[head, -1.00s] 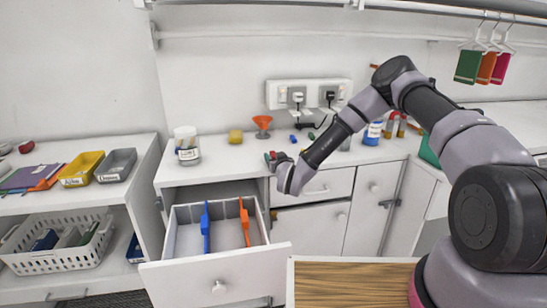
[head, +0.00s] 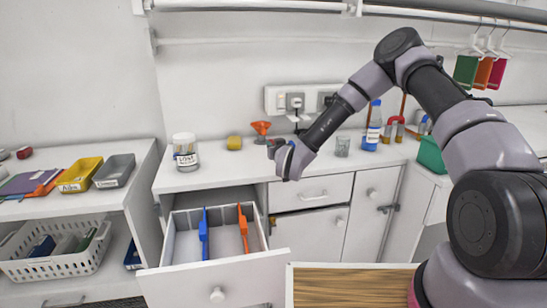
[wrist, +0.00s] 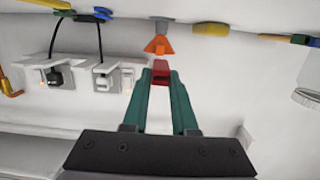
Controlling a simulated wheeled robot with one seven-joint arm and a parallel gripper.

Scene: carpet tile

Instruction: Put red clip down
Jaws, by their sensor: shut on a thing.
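My gripper (wrist: 160,74) is shut on the red clip (wrist: 161,70), which sits between the tips of its two green fingers in the wrist view. The clip is too small to make out clearly there. In the wrist view the funnel (wrist: 160,45) appears just beyond the clip. I cannot tell how high the clip is above the counter.
A beaker (head: 342,147) and a blue bottle (head: 372,132) stand to the right. Counter between jar and drawer is clear.

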